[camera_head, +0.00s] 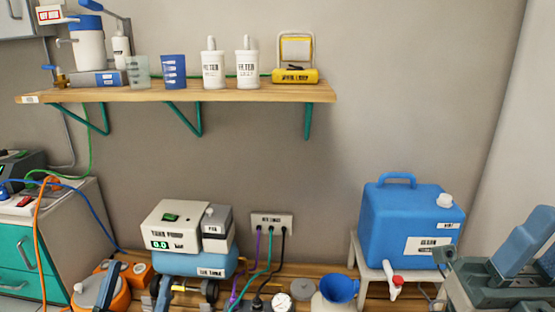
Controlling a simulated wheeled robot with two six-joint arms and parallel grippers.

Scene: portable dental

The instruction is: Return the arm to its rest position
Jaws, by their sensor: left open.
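My left gripper (136,293) shows at the bottom left edge of the head view. Its two dark fingers stand apart, and I see nothing held between them. Most of the gripper and its arm is below the picture's edge. The fingers are near an orange item with a grey round top (88,291) and a small orange box (138,273); whether they touch these I cannot tell.
A blue tank with a white pump box (172,226) stands right of the gripper. A blue jug (410,225) sits on a stool. A wall shelf (230,93) holds bottles and cups. Hoses hang by the teal cabinet (38,258).

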